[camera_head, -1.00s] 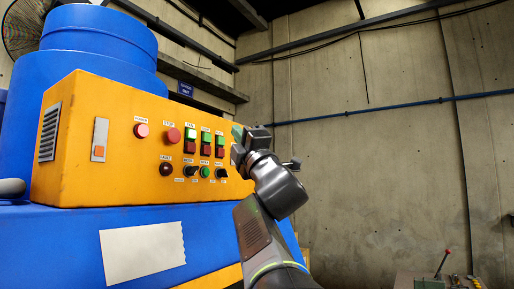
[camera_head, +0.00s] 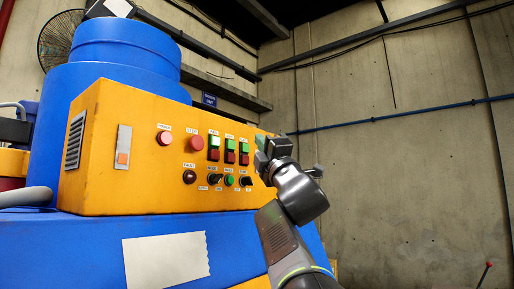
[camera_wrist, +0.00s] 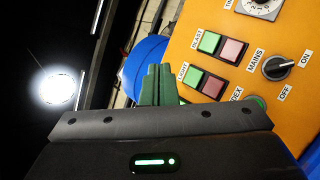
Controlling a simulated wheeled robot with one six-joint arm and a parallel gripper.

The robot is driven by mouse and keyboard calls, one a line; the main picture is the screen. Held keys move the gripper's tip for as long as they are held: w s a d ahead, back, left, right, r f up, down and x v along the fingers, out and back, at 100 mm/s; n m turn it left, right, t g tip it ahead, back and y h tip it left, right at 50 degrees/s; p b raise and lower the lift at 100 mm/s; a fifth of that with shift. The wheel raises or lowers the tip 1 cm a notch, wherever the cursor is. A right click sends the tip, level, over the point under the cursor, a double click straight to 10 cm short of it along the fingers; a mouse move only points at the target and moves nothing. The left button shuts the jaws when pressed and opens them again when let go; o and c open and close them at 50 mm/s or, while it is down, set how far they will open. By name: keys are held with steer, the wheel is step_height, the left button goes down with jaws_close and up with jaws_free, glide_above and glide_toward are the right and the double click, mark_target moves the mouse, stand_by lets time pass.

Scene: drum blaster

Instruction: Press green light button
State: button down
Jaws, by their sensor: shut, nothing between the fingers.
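The green light button (camera_wrist: 192,76) sits beside its red partner (camera_wrist: 214,87) under the LIGHT label on the orange panel in the wrist view. In the head view it is the upper green button (camera_head: 230,143) of the middle green-and-red pair. My gripper (camera_wrist: 160,72) is shut and empty, its green fingers together. In the wrist view the fingertips appear just left of the light button, with no visible contact. In the head view my gripper (camera_head: 263,145) is in front of the panel's right part, right of the button pairs, hiding that part.
The BLAST pair (camera_wrist: 220,46), MAINS knob (camera_wrist: 278,68) and a dial (camera_wrist: 262,6) are close by. Blue machine body (camera_head: 125,120) surrounds the panel; a concrete wall (camera_head: 410,180) stands right.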

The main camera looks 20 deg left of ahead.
steer(key=w+a+b, duration=0.1)
steer(key=w+a, duration=0.1)
steer(key=a, duration=0.4)
steer(key=shift+a, duration=0.1)
stand_by(2.0)
steer(key=shift+w+a+b, duration=0.15)
steer(key=shift+a+b, duration=0.15)
steer(key=shift+b, duration=0.05)
steer(key=shift+w+a, duration=0.15)
steer(key=shift+a, duration=0.25)
stand_by(0.6)
stand_by(0.4)
steer(key=shift+s+d, duration=0.3)
steer(key=shift+d, duration=0.5)
steer(key=d, duration=0.1)
steer(key=s+d, duration=0.1)
steer(key=d, duration=0.2)
steer(key=shift+s+d, duration=0.3)
steer(key=shift+d, duration=0.05)
